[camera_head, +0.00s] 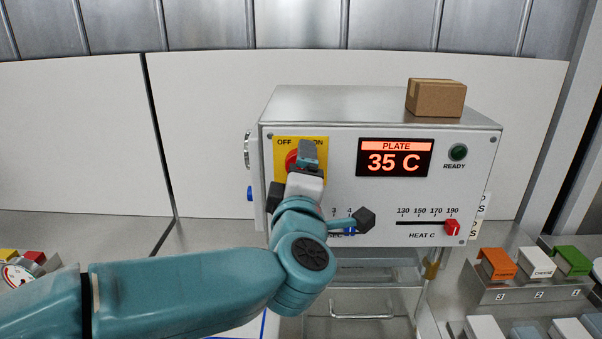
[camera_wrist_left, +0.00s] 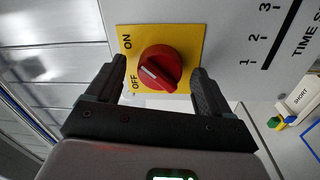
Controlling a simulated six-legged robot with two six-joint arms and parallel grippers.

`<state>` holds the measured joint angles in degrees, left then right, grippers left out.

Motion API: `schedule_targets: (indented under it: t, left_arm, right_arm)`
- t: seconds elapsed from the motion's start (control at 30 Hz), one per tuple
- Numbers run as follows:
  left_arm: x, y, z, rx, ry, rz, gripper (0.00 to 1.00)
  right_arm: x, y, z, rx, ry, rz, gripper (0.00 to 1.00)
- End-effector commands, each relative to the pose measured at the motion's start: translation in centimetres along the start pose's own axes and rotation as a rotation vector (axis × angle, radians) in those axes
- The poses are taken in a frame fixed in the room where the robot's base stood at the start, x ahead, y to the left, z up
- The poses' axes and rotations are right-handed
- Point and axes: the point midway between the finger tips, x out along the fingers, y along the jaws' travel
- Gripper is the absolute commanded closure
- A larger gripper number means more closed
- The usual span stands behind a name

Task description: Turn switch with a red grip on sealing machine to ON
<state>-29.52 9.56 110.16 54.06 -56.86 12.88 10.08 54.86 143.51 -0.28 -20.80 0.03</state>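The red switch grip (camera_wrist_left: 168,62) sits on a yellow plate marked OFF and ON on the sealing machine (camera_head: 330,105). In the left wrist view its white mark points to the OFF side. In the head view the red grip (camera_head: 291,160) is mostly hidden behind my left gripper (camera_head: 307,157). In the wrist view my left gripper (camera_wrist_left: 157,70) is open, with one finger on each side of the grip and a visible gap on both sides. Whether the fingertips reach past the grip's front is unclear. My right gripper is not in view.
The machine's display (camera_head: 395,158) reads PLATE 35 C, beside a dark green READY lamp (camera_head: 457,152). A red heat slider (camera_head: 452,228) is near 190. A cardboard box (camera_head: 436,98) rests on top. Coloured blocks (camera_head: 497,264) stand in racks at right.

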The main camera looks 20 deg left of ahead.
Motion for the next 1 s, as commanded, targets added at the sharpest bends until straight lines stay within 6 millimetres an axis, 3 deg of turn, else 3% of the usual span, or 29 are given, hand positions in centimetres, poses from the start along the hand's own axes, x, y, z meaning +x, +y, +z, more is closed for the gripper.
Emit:
schedule_targets:
  t: [0.27, 0.37, 0.8, 1.0]
  left_arm:
    - [-0.2, 0.0, 0.0, -0.002, -0.001, -0.001, 0.2]
    - [-1.1, -0.1, 0.1, -0.003, -0.001, 0.0, 0.2]
    - [-12.0, -0.2, 0.2, -0.003, -0.006, 0.004, 0.2]
    - [-15.3, -0.1, 0.1, -0.003, -0.003, 0.002, 0.2]
  right_arm:
    - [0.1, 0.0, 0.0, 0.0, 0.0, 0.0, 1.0]
    - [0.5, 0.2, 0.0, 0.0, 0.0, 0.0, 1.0]
    - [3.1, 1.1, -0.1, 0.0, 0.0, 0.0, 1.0]
    - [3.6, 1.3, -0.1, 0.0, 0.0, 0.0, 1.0]
